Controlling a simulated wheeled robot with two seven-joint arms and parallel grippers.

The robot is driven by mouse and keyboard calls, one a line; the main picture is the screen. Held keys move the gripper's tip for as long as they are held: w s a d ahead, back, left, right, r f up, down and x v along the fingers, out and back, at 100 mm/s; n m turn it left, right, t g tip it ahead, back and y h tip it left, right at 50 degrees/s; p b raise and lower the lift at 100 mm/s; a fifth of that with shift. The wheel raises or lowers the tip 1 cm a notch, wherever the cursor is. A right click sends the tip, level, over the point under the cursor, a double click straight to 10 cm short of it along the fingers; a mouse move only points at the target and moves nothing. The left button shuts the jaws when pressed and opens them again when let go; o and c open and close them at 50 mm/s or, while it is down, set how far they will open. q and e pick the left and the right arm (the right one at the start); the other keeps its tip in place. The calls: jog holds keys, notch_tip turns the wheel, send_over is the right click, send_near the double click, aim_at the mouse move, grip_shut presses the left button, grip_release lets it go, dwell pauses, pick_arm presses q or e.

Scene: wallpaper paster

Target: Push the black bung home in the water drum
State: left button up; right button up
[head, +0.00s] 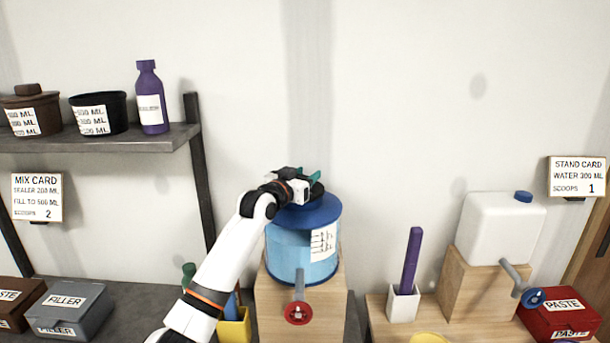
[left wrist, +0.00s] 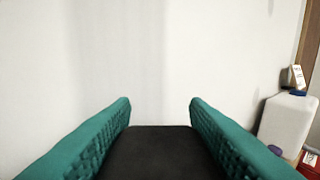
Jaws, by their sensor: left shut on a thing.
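The water drum (head: 288,262) is light blue with a darker blue lid (head: 325,212), a white scale label and a red tap (head: 299,312) low on its front. It stands on a wooden block. My left gripper (head: 308,177), with green fingers, is over the top of the lid. The black bung (head: 316,190) shows partly under the fingers at the lid. In the left wrist view the bung (left wrist: 160,150) fills the space between the two green fingers, which are shut on it. How deep it sits is hidden by the gripper. My right gripper is not in view.
A wooden block (head: 270,310) holds the drum. A white jerrycan (head: 497,230) stands on another block at the right, with a white cup and purple stick (head: 411,260) between. A shelf (head: 130,140) with pots and a purple bottle is at the left.

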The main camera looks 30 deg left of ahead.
pick_arm(q)
jog(key=shift+f, duration=0.4)
jog(key=o, duration=1.1)
jog(key=shift+s, duration=0.1)
jog(key=s+b, duration=0.4)
jog(key=s, duration=0.6)
jog(key=shift+s+d+f, duration=0.1)
jog(key=shift+s, duration=0.85)
